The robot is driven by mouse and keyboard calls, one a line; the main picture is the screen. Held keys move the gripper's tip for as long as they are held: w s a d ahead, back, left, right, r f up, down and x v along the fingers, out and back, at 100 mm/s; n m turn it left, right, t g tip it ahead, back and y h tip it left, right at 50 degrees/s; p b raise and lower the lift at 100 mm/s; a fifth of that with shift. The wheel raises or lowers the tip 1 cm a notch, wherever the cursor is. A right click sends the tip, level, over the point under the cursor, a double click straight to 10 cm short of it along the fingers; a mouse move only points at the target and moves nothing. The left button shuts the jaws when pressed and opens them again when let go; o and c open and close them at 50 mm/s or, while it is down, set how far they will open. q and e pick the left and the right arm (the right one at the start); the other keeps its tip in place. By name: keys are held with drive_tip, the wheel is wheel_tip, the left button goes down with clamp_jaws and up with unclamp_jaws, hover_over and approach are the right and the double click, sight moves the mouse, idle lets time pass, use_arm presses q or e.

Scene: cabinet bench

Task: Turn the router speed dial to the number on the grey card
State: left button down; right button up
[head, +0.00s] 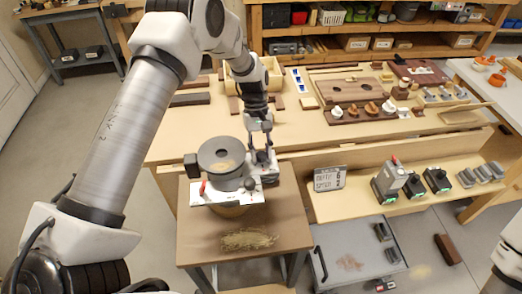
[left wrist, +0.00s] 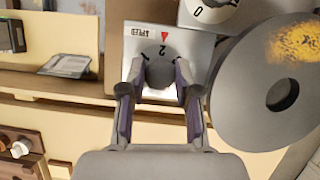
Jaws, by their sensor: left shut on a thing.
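The router (head: 221,160) stands on a small brown table, with a round grey top and a red-tipped lever. The speed dial knob (left wrist: 160,72) sits on a light plate marked SPEED, which appears upside down in the left wrist view. A red pointer there stands at what reads as a 2. My left gripper (head: 264,160) is shut on the knob, one finger on each side, also in the left wrist view (left wrist: 158,90). The grey card (head: 327,178) stands on the low shelf to the right; its digits are too small to read surely. My right gripper's fingers are not visible.
Another dial showing a 0 (left wrist: 208,10) is close to the speed dial. The router's round grey disc (left wrist: 270,85) is beside my left gripper. Shavings (head: 248,240) lie on the small table. Several grey and black tools (head: 390,180) stand right of the card.

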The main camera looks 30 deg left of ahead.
use_arm(q)
drive_tip(key=shift+f, duration=0.15)
drive_tip(key=c, duration=1.1)
unclamp_jaws()
drive_tip(key=shift+w+a+f, duration=0.1)
drive_tip(key=shift+w+a, duration=0.1)
drive_tip(key=v, duration=1.2)
